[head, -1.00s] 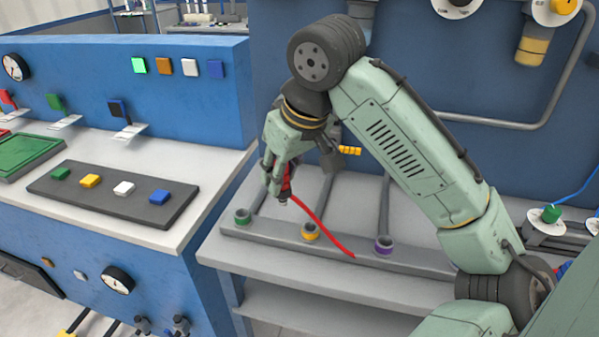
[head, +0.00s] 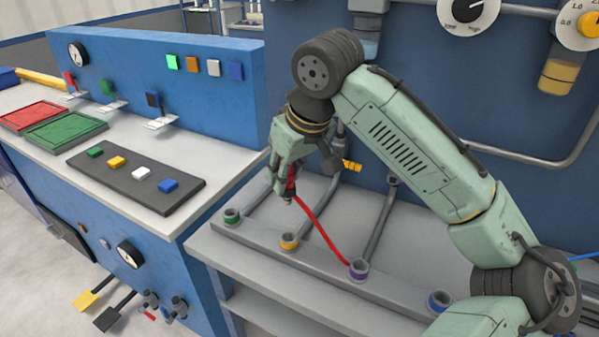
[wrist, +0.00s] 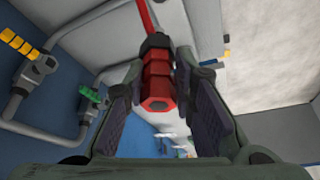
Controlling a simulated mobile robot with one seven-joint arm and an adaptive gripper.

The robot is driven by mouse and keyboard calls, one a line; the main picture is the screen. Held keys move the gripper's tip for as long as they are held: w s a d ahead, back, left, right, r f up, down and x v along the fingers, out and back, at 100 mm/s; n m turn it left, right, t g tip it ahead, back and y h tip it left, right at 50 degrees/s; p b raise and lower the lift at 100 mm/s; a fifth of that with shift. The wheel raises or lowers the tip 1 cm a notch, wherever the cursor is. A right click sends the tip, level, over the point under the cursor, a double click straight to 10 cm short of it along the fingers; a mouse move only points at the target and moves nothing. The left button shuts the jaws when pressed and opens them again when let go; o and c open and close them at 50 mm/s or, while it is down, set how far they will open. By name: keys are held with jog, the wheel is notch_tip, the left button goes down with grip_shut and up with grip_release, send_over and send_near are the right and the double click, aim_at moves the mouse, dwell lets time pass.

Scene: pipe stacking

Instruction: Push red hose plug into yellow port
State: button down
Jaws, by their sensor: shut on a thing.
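My gripper (head: 287,184) is shut on the red hose plug (head: 291,186) and holds it above the grey bench, pointing down. In the wrist view the red plug (wrist: 157,85) sits between my two fingers (wrist: 160,95), with its dark collar and the red hose beyond it. The red hose (head: 322,232) runs from the plug down to the right toward the purple port. The yellow port (head: 289,242) is on the bench's front rail, in front of and below the plug. The plug and the port are apart.
A green port (head: 231,216), a purple port (head: 358,268) and a blue port (head: 438,301) share the rail. A blue console with a button panel (head: 136,181) stands to the left. Grey pipes run behind the ports.

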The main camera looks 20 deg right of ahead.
jog(key=shift+d+f+b, duration=0.1)
jog(key=shift+f+b, duration=0.3)
jog(key=shift+f, duration=0.05)
notch_tip(320, 180, down, 8)
jog(key=b, duration=0.7)
jog(key=shift+f+b, duration=0.2)
jog(key=shift+b, duration=0.1)
jog(key=shift+p, duration=0.45)
dwell(0.3)
jog(key=shift+s+f+b, duration=0.1)
jog(key=shift+f+b, duration=0.65)
jog(key=shift+f, duration=0.65)
dwell(1.0)
jog(key=c, duration=1.3)
grip_release()
